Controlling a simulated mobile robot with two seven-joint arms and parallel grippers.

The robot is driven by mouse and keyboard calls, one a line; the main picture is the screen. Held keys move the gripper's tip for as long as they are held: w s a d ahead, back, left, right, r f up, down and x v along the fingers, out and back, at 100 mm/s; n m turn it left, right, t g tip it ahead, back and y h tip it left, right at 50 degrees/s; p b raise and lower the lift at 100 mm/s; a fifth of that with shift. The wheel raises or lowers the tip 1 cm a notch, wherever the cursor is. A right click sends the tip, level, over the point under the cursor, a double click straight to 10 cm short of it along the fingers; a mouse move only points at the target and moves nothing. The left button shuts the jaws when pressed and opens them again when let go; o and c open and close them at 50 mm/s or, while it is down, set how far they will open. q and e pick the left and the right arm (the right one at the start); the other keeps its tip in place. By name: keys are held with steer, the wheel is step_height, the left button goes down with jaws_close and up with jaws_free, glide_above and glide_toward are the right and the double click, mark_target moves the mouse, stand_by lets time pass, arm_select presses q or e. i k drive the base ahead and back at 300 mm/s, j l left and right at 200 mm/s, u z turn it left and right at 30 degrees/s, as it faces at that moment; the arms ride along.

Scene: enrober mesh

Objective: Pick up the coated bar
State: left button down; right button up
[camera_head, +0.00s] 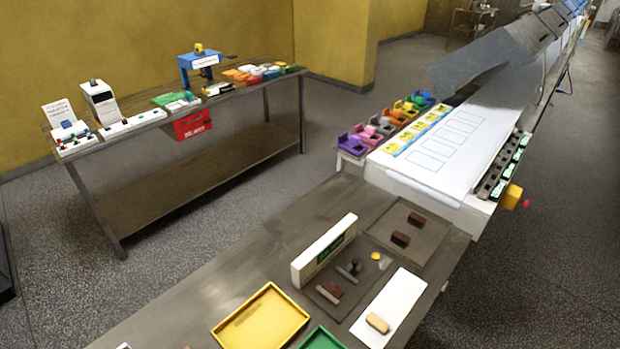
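Several dark brown bars that look coated lie on the near metal table. One coated bar (330,289) is on a dark mat (325,306) in front of the white upright block. Two more brown bars, a nearer one (400,238) and a farther one (417,219), lie apart on a grey mesh plate (432,238) near the table's far end. A tan, uncoated-looking bar (377,323) lies on a white sheet (398,300). I cannot tell which brown bar is the task's one. Neither of my grippers is in view.
A white block (324,249) stands close behind the mats. A yellow tray (261,318) and a green tray (320,340) sit at the front. A white conveyor (445,150) with coloured bins adjoins the far end. A side table (220,155) stands left.

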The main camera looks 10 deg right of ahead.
mark_target(333, 289)
steer(key=k+l+u, duration=0.1)
steer(key=l, duration=0.35)
steer(key=k+l, duration=0.1)
steer(key=l, duration=0.35)
steer(key=l+u, duration=0.15)
steer(key=l, duration=0.3)
steer(key=k+j+z, duration=0.25)
steer(key=j, duration=0.35)
steer(key=k+j+z, duration=0.25)
steer(key=k+j, duration=0.25)
